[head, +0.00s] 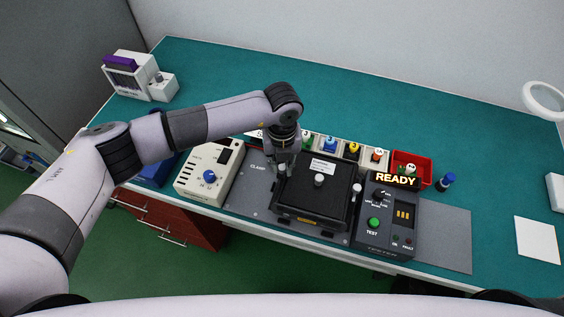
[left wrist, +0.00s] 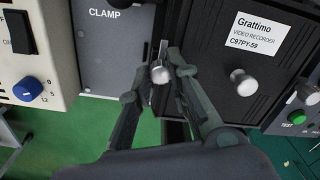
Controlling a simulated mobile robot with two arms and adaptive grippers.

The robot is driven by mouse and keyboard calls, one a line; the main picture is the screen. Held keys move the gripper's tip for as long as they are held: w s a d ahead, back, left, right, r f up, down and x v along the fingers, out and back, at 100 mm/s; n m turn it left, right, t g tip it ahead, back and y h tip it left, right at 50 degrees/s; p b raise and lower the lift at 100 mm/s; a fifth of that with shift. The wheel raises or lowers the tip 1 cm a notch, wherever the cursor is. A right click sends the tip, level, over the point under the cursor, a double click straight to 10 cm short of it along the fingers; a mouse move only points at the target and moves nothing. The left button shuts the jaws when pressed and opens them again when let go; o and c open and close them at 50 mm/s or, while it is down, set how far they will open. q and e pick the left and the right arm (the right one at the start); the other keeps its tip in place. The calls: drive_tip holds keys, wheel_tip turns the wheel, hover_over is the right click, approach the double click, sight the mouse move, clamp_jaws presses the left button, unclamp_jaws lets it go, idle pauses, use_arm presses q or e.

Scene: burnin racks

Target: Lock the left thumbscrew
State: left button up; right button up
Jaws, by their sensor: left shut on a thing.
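The left thumbscrew (left wrist: 160,73) is a small silver knob on a thin upright stem, at the left edge of the black video recorder (left wrist: 285,20) beside the CLAMP label. My left gripper (left wrist: 164,62) has its fingers close together around it and is shut on it. In the head view my left gripper (head: 281,168) points down at the left side of the recorder (head: 330,168); the wrist and fingers largely hide the thumbscrew there. A matching silver thumbscrew (head: 355,190) stands at the recorder's right side. My right gripper is not in view.
A white box with a blue knob (head: 209,176) stands left of the grey clamp plate (head: 250,190). A dark test unit (head: 385,230) showing READY stands right of the recorder. Several small bins (head: 350,152) and a red bin (head: 420,159) stand behind.

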use_arm(q)
clamp_jaws()
drive_tip(key=shift+f+m+b, duration=0.15)
drive_tip(key=shift+m+b, duration=0.25)
drive_tip(key=shift+b, duration=0.3)
drive_tip(key=m+b, duration=1.3)
drive_tip(key=b, duration=0.7)
drive_tip(key=shift+f+m+b, duration=0.15)
drive_tip(key=shift+m+b, duration=0.15)
drive_tip(key=shift+m, duration=0.1)
drive_tip(key=shift+r+m+b, duration=0.25)
drive_tip(key=shift+m+b, duration=1.4)
drive_tip(key=shift+m, duration=0.15)
drive_tip(key=o, duration=0.7)
unclamp_jaws()
